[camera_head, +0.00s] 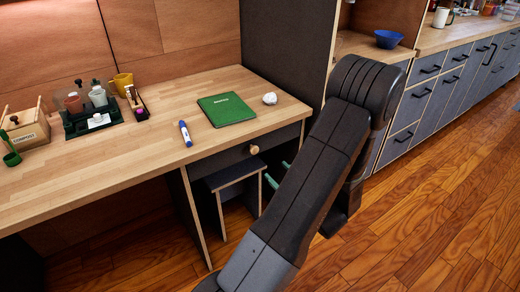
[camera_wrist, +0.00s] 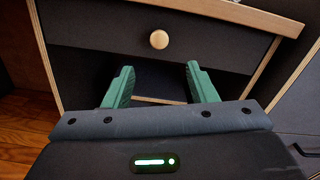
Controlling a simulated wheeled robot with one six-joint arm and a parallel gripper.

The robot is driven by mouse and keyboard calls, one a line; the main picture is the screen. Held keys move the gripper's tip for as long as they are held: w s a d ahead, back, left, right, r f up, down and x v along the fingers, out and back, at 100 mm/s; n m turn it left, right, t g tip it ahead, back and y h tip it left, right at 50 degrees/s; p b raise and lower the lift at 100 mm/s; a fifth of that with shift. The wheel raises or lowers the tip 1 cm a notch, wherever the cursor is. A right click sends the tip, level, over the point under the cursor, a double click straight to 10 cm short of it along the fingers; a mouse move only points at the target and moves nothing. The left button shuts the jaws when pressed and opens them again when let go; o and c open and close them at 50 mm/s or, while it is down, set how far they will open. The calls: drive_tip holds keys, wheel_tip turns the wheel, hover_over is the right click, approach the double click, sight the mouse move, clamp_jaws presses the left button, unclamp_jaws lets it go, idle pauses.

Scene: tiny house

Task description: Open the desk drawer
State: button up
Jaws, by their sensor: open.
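The desk drawer (camera_head: 228,157) has a dark front under the right part of the wooden desk (camera_head: 180,155), and it looks shut. Its round wooden knob (camera_head: 254,150) shows in the head view. In the wrist view the drawer front (camera_wrist: 100,28) spans the top, with the knob (camera_wrist: 159,39) near its middle. My gripper (camera_wrist: 160,72) is open and empty. Its two green fingers point toward the drawer, and the knob appears above and between their tips, not touched. In the head view the fingers (camera_head: 279,174) show partly behind my arm, just right of the knob.
A dark stool (camera_head: 232,175) stands under the drawer. Dark cabinets (camera_head: 430,90) line the right. Wooden floor (camera_head: 420,220) is clear at the right.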

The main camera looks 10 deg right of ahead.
sight(255, 151)
drive_tip(key=b+x, duration=0.1)
drive_tip(key=x, duration=1.2)
drive_tip(key=shift+s, duration=0.1)
clamp_jaws()
